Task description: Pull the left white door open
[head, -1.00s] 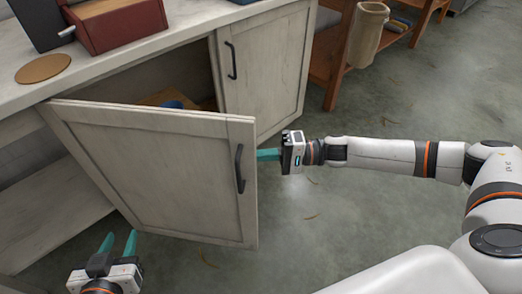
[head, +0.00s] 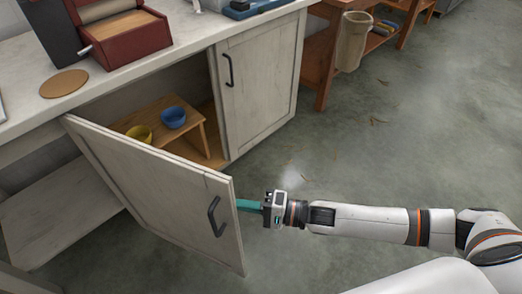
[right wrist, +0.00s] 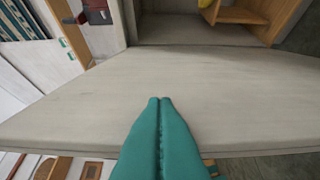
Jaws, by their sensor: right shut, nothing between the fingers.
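The left white door (head: 160,190) stands ajar, swung out from the cabinet, with a dark handle (head: 217,216) near its free edge. My right gripper (head: 240,205) is shut and empty, with its teal fingers at the door's free edge, on the inner side. In the right wrist view the closed fingers (right wrist: 160,105) lie against or just over the door's inner face (right wrist: 215,85); I cannot tell if they touch. The right white door (head: 262,82) is closed. My left gripper is out of the head view.
A red box (head: 118,36) and a round cork mat (head: 64,84) are on the counter. The floor (head: 350,150) to the right is clear.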

